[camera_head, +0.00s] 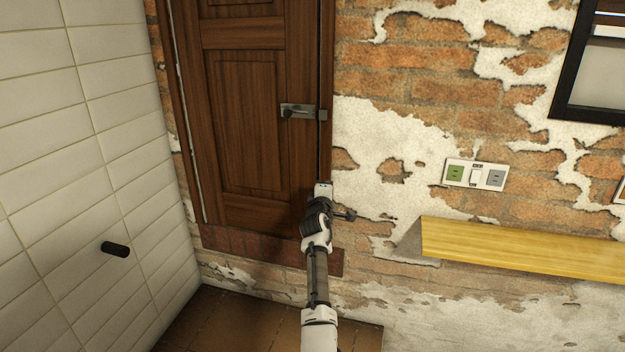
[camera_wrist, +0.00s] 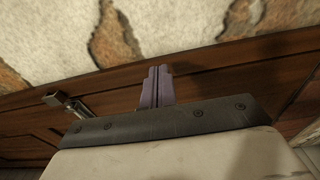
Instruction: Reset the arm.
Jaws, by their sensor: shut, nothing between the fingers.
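My arm reaches up from the bottom middle of the head view, in front of the lower right edge of a brown wooden door (camera_head: 245,120). Its far end is small there and I cannot make out the fingers. In the wrist view my gripper (camera_wrist: 157,72) has its two purple-grey fingers side by side with nothing between them. Door wood and patchy wall lie behind the fingers.
The door has a metal latch (camera_head: 297,111), also in the wrist view (camera_wrist: 66,105). A yellow wooden shelf (camera_head: 520,249) juts out at right, below a switch plate (camera_head: 475,174). A white tiled surface (camera_head: 70,190) with a black handle (camera_head: 115,249) stands at left.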

